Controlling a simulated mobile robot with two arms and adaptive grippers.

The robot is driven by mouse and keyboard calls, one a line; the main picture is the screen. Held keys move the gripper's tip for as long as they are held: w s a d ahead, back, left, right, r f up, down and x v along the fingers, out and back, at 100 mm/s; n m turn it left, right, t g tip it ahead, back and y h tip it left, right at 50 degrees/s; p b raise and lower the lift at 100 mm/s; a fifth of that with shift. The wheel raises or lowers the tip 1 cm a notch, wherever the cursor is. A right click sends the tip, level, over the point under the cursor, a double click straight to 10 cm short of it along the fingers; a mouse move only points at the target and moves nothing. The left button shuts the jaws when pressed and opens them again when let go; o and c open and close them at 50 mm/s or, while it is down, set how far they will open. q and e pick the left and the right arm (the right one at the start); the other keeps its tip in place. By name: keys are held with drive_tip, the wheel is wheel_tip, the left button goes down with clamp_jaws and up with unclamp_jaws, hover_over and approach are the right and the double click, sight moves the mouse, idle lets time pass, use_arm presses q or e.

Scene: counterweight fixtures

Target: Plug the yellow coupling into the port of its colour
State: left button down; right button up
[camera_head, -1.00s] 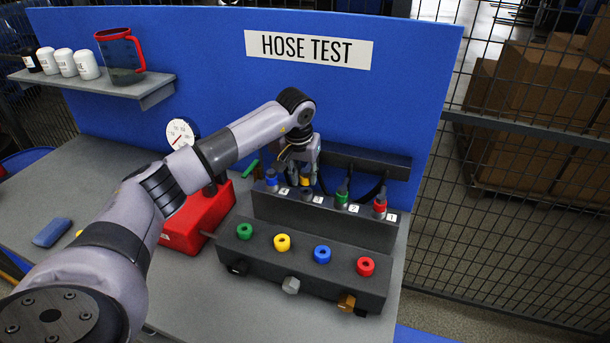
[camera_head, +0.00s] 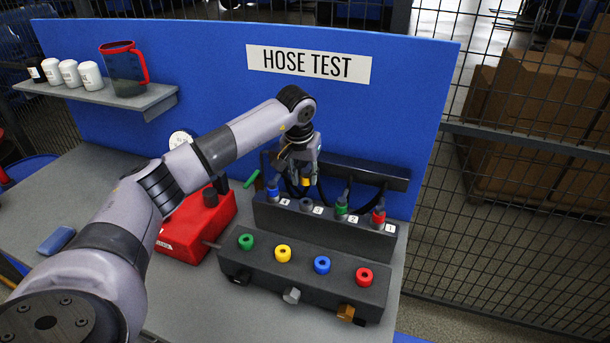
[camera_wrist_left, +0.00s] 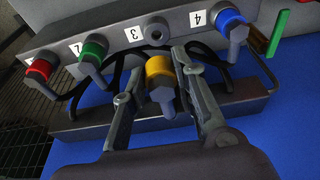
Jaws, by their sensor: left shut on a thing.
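The yellow coupling (camera_head: 306,182) is in my left gripper (camera_head: 303,170), held above the rear rack (camera_head: 330,222). In the left wrist view the yellow coupling (camera_wrist_left: 159,69) sits between the two fingers of my left gripper (camera_wrist_left: 157,78), clear of the empty grey holder (camera_wrist_left: 153,29) marked 3. The yellow port (camera_head: 283,253) is on the dark front block (camera_head: 303,280), between the green port (camera_head: 246,241) and the blue port (camera_head: 322,264). My right gripper is out of view.
Blue (camera_head: 273,189), green (camera_head: 341,208) and red (camera_head: 378,217) couplings stand in the rack, with dark hoses behind. The red port (camera_head: 364,276) is at the front block's right. A red box (camera_head: 188,235) stands left. The blue panel (camera_head: 400,110) closes the back.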

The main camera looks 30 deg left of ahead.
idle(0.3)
use_arm(q)
drive_tip(key=shift+s, duration=0.25)
drive_tip(key=s+d+b, duration=0.2)
drive_tip(key=s+d, duration=0.2)
drive_tip(key=s, duration=1.1)
drive_tip(key=shift+s, duration=0.3)
drive_tip(key=shift+f, duration=0.1)
drive_tip(key=shift+f+b, duration=1.15)
drive_tip(key=shift+b, duration=0.15)
drive_tip(key=shift+f, duration=0.1)
drive_tip(key=shift+f+b, duration=1.4)
drive_tip(key=shift+b, duration=0.25)
